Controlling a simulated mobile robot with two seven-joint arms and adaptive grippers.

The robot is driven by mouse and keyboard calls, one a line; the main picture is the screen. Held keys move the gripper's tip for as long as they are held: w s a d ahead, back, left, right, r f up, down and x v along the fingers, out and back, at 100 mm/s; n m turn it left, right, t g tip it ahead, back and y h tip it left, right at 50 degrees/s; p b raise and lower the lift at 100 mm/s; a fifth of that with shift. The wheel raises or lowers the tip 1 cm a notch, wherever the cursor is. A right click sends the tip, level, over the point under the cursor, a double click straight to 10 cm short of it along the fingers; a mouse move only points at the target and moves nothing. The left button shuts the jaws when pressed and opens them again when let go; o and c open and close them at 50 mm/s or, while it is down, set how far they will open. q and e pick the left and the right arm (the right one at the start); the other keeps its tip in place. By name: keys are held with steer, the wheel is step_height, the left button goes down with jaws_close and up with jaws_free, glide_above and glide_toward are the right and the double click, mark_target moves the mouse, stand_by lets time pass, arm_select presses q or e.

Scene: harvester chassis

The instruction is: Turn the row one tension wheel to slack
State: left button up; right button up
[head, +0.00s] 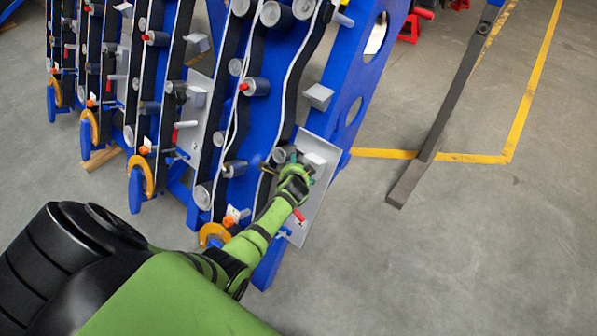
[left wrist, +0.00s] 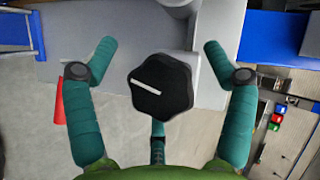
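The tension wheel (left wrist: 160,87) is a black lobed knob with a white line, seen in the left wrist view. Its line lies nearly level, tilting slightly down to the right. My left gripper (left wrist: 159,58) is open, with one teal finger on each side of the knob and a visible gap on both sides. In the head view my left gripper (head: 292,172) is at the grey plate (head: 308,207) on the nearest blue row frame. There the gripper hides the knob. My right gripper is not in view.
A red handle (head: 299,215) sticks out just below my gripper; it also shows left of the fingers in the left wrist view (left wrist: 60,102). A grey box (head: 319,97) juts out above. Further blue rows with rollers stand to the left. Floor at right is clear around a dark beam (head: 440,125).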

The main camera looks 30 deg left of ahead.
arm_select(q)
steer(key=shift+d, duration=0.15)
stand_by(0.3)
steer(key=shift+s, duration=0.1)
steer(key=shift+s+d+r, duration=0.1)
steer(key=v, duration=1.1)
steer(key=shift+s+r, duration=0.2)
steer(key=shift+r, duration=0.1)
